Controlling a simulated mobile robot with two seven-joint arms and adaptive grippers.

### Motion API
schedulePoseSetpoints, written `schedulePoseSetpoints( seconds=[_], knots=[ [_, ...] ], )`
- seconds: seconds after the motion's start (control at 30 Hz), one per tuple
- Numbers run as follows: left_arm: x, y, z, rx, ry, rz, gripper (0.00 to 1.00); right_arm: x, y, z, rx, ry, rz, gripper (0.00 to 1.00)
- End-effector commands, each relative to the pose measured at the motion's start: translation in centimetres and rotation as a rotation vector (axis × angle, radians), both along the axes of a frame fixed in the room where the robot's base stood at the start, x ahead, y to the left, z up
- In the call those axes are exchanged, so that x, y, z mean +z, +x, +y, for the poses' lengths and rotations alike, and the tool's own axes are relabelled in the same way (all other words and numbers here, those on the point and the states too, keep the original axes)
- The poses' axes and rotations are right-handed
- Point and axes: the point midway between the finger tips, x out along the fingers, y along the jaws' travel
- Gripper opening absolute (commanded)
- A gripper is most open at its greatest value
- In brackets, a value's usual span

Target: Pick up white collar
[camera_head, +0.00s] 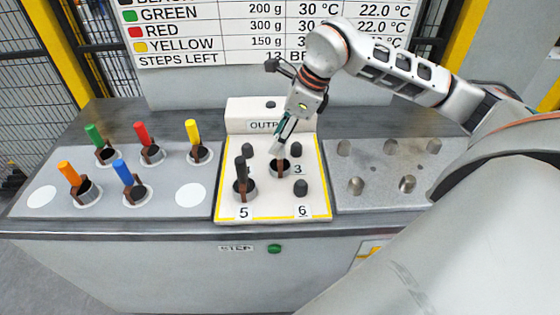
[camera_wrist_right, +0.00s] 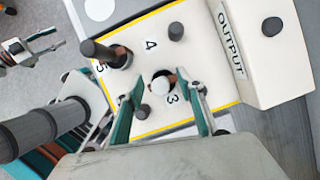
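The white collar (camera_head: 277,149) stands upright at the output plate's middle post, beside the number 3. It has a white handle and a dark cup with a brown part. In the right wrist view, the white handle's round end (camera_wrist_right: 164,77) shows between the two fingers. My right gripper (camera_head: 284,128) reaches down over the collar from above. In the right wrist view, its fingers (camera_wrist_right: 164,92) are spread, with visible gaps beside the handle. A gripper that looks like my left one (camera_wrist_right: 32,46) shows small at the upper left of that view; its opening is unclear.
A black-handled collar (camera_head: 241,172) stands by number 5. Bare posts surround it on the yellow-edged output plate (camera_head: 262,210). Green, red, yellow, orange and blue collars stand on the left panel (camera_head: 110,207). The output box (camera_head: 240,112) rises behind. The right panel (camera_head: 380,200) carries bare knobs.

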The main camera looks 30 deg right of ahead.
Motion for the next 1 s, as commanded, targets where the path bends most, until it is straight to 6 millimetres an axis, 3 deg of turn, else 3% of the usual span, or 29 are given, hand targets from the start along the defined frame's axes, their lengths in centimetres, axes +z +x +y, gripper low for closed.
schedulePoseSetpoints(
  seconds=[0.1,0.27,0.77,1.0],
  knots=[
    [0.0,0.0,0.0,0.000,0.000,0.000,0.40,0.0,0.0,0.0,0.000,0.000,0.000,0.38],
    [0.0,0.0,0.0,0.000,0.000,0.000,0.40,0.0,0.0,0.0,0.000,0.000,0.000,0.00],
    [0.1,0.0,0.0,0.000,-0.001,-0.002,0.40,0.5,0.1,0.0,0.000,0.001,-0.004,0.00],
    [0.2,0.1,0.0,0.000,-0.001,-0.002,0.40,3.1,0.1,0.0,0.000,0.000,-0.007,0.00]
  ],
)
